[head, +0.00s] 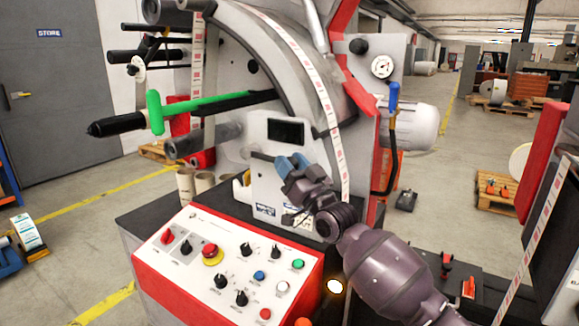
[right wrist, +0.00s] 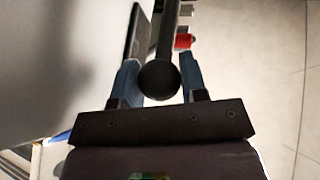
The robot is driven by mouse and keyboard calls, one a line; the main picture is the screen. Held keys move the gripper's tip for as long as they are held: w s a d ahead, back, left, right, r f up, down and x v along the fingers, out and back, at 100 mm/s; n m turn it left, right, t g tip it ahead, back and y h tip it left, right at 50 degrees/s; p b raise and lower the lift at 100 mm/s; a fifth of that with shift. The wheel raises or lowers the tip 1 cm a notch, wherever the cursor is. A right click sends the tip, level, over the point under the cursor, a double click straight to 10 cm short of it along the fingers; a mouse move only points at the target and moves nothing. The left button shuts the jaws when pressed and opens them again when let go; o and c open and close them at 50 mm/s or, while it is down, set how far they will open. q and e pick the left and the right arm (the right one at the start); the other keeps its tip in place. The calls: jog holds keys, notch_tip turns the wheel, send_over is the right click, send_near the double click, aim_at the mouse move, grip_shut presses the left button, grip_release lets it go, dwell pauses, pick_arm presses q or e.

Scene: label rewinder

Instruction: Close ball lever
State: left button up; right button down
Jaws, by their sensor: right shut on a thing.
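The ball lever shows in the right wrist view as a dark rod ending in a black ball (right wrist: 158,82). The ball sits between the two blue-grey fingers of my right gripper (right wrist: 160,78). In the head view my right gripper (head: 288,165) is at the front of the white box with a dark display (head: 286,131), in the middle of the machine. It is shut on the ball lever, and the gripper hides the ball there. My left gripper is not in view.
A green bar (head: 205,103) sticks out on the left. A blue-handled valve (head: 393,97) and a grey motor (head: 412,125) stand right of the box.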

jog(key=shift+f+t+b, duration=0.4)
jog(key=shift+f+b, duration=0.05)
jog(key=shift+f, duration=0.2)
jog(key=shift+r, duration=0.15)
jog(key=c, duration=0.9)
grip_release()
jog(key=shift+c, duration=0.2)
jog(key=shift+o, duration=1.2)
